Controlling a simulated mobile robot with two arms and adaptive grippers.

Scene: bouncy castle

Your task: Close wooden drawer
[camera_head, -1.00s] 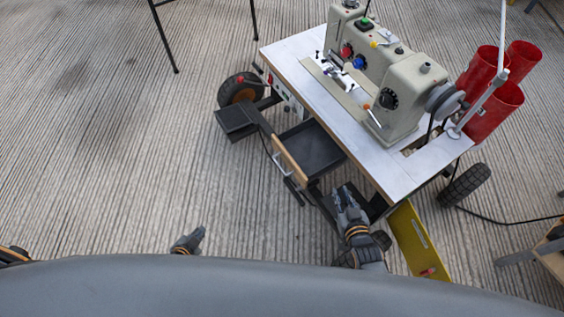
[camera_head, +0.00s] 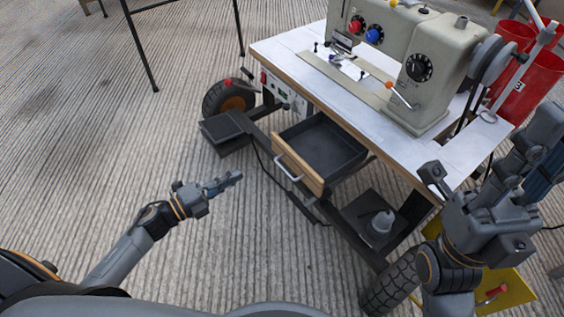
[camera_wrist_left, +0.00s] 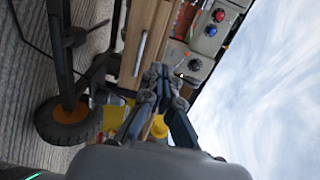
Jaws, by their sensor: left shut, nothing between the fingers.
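The drawer (camera_head: 318,150) under the sewing table is pulled out, with a dark, empty-looking tray. Its wooden front (camera_head: 304,170) carries a metal bar handle (camera_head: 287,168). My left gripper (camera_head: 238,177) is shut and empty, left of the drawer front and apart from it in the head view. In the left wrist view, the gripper tips (camera_wrist_left: 160,72) appear beside the wooden front (camera_wrist_left: 150,28) and its handle (camera_wrist_left: 140,53). My right gripper (camera_head: 485,155) is at the right, with its fingers spread and in front of the table's right end.
A sewing machine (camera_head: 425,70) stands on the white tabletop (camera_head: 290,55). A black pedal (camera_head: 222,128) and a wheel (camera_head: 228,98) are left of the drawer. Red cylinders (camera_head: 540,82) are at the right.

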